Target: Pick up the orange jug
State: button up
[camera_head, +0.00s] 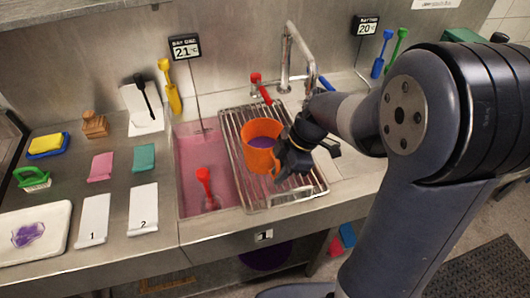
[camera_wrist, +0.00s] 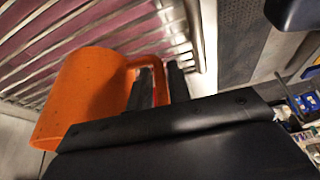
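The orange jug (camera_head: 258,158) is upright at the wire rack over the sink, with something purple showing inside it. In the wrist view the jug (camera_wrist: 85,95) fills the left side, and its handle (camera_wrist: 160,84) reaches to the right. My gripper (camera_head: 284,158) is at the jug's right side. In the wrist view my gripper's dark fingers (camera_wrist: 160,90) stand on either side of the handle's outer bar, one inside the loop and one outside, with no clear gap. Whether the jug's base touches the rack is hidden.
A tap (camera_head: 286,60) stands behind the rack. Cards, sponges and brushes occupy the left counter (camera_head: 115,205). A red-handled tool (camera_head: 260,88) lies behind the jug.

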grip_shut()
jog(key=shift+r, duration=0.15)
dwell(0.4)
